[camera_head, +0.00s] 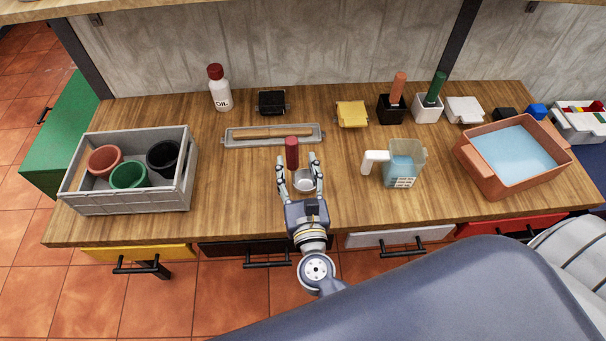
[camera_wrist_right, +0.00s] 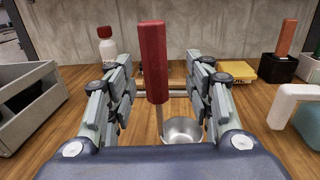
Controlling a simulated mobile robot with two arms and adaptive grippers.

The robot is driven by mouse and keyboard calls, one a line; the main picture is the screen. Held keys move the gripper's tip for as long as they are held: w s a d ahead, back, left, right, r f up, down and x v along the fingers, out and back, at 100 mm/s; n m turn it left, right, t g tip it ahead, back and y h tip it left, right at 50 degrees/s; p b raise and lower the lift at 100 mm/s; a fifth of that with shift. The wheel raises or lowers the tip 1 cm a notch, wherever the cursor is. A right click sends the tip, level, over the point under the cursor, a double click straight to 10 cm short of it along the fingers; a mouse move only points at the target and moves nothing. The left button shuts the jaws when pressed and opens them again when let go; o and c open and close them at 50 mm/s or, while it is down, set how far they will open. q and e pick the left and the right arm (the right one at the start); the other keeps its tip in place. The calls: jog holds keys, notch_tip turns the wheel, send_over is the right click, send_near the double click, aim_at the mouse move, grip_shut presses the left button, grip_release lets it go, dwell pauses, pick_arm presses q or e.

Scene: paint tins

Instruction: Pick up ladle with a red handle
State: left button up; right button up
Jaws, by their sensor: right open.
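The ladle has a red handle (camera_head: 292,153) that stands upright, and a metal bowl (camera_head: 304,180) low down near the table top. In the right wrist view the red handle (camera_wrist_right: 152,62) rises between the fingers, with a thin metal shaft below it and the silver bowl (camera_wrist_right: 182,131) to the right. My right gripper (camera_head: 297,168) is open, with one finger on each side of the ladle. In the wrist view a gap shows between each finger and the handle. My left gripper is in neither view.
A grey tray (camera_head: 229,136) with a wooden stick lies behind the ladle. A grey crate (camera_head: 187,171) with pots stands left, a measuring jug (camera_head: 416,158) right, and an orange basin (camera_head: 482,168) farther right. An oil bottle (camera_head: 219,90) stands at the back. Bare table lies around the gripper.

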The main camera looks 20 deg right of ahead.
aim_at(293, 159)
jog(key=w, duration=0.2)
jog(key=w+p, duration=0.1)
jog(key=w, duration=0.1)
jog(key=shift+r, duration=0.2)
jog(key=shift+w+d+f, duration=0.15)
jog(key=shift+w, duration=0.2)
jog(key=shift+s, duration=0.1)
grip_shut()
